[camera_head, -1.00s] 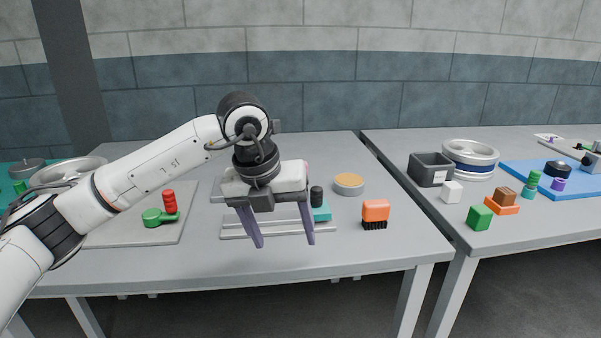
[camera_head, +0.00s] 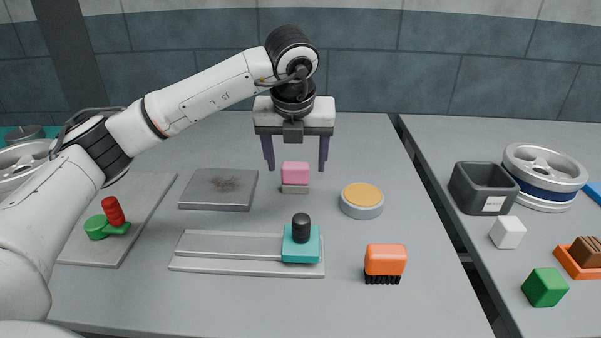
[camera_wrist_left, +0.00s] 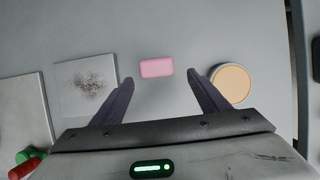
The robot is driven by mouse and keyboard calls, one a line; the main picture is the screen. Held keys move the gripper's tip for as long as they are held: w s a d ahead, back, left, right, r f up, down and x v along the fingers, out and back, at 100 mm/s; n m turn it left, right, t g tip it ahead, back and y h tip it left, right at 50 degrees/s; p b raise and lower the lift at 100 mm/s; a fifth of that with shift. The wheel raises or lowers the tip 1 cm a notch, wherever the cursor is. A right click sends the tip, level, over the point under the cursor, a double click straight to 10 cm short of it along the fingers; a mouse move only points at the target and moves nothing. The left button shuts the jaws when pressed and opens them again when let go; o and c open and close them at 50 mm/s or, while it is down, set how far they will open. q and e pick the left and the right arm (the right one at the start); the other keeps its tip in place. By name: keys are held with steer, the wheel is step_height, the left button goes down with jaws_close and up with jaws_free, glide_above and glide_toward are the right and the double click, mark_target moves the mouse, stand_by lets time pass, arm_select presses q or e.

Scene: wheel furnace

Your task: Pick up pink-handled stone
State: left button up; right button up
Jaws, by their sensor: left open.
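The pink-handled stone (camera_head: 295,176) stands on the table, a pink block on a grey-beige base. My left gripper (camera_head: 296,168) is open and empty, pointing down, with its fingers behind and to either side of the stone in the head view. In the left wrist view the pink top (camera_wrist_left: 156,67) lies just beyond and between the two fingertips (camera_wrist_left: 160,76), not touching either. My right gripper is not in view.
A stained grey plate (camera_head: 219,188) lies left of the stone and a round orange-topped tin (camera_head: 362,201) right of it. In front are a rail with a teal slider (camera_head: 301,246) and an orange brush (camera_head: 385,262). A dark bin (camera_head: 482,188) stands on the right table.

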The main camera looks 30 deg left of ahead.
mark_target(295, 167)
arm_select(q)
steer(key=x, duration=0.7)
steer(key=shift+a+r, duration=0.15)
steer(key=shift+a, duration=0.15)
steer(key=c, duration=1.3)
step_height(295, 167, up, 10)
steer(key=shift+r+p, duration=0.1)
steer(key=shift+p, duration=0.2)
